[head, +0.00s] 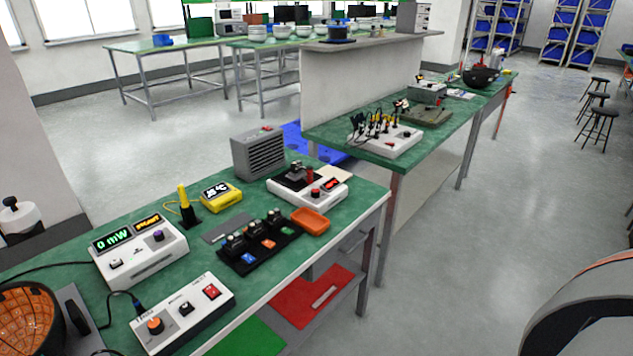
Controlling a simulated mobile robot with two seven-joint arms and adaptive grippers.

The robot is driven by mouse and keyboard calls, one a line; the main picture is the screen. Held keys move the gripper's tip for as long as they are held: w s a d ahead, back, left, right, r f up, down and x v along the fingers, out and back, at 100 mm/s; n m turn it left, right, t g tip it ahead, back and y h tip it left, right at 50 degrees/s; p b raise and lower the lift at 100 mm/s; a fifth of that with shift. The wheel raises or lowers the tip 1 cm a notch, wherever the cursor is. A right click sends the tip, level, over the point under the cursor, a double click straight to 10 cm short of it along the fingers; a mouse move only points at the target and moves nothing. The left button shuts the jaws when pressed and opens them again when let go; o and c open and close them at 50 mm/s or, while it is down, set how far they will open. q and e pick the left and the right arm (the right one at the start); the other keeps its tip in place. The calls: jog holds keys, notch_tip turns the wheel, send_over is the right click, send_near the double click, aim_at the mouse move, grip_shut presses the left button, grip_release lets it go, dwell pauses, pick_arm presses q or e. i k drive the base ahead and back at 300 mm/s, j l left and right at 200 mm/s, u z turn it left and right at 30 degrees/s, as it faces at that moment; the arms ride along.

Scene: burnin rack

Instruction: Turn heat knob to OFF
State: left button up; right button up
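Several knobs show on the green bench, and their labels are too small to read. A white control box (182,318) at the front has an orange knob (155,325), a black switch and a red switch. A white unit (328,196) at the back right has a red knob (315,193) and a red display. A meter reading "0 mW" (138,250) has a purple knob (158,236). I cannot tell which is the heat knob or its setting. Neither gripper shows; part of my arm curves in at the lower right.
A black tray (262,258) with small modules, an orange dish (311,221), a yellow display (221,196) and a grey vented box (258,152) stand on the bench. Open floor (450,270) lies to the right.

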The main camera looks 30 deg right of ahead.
aim_at(315, 193)
jog(key=i+l, duration=0.1)
jog(key=l, duration=0.4)
jog(key=i+l+u, duration=0.1)
jog(key=l, duration=0.35)
jog(key=i+l, duration=0.1)
jog(key=l, duration=0.4)
jog(key=i+l, duration=0.1)
jog(key=l, duration=0.4)
jog(key=u, duration=0.05)
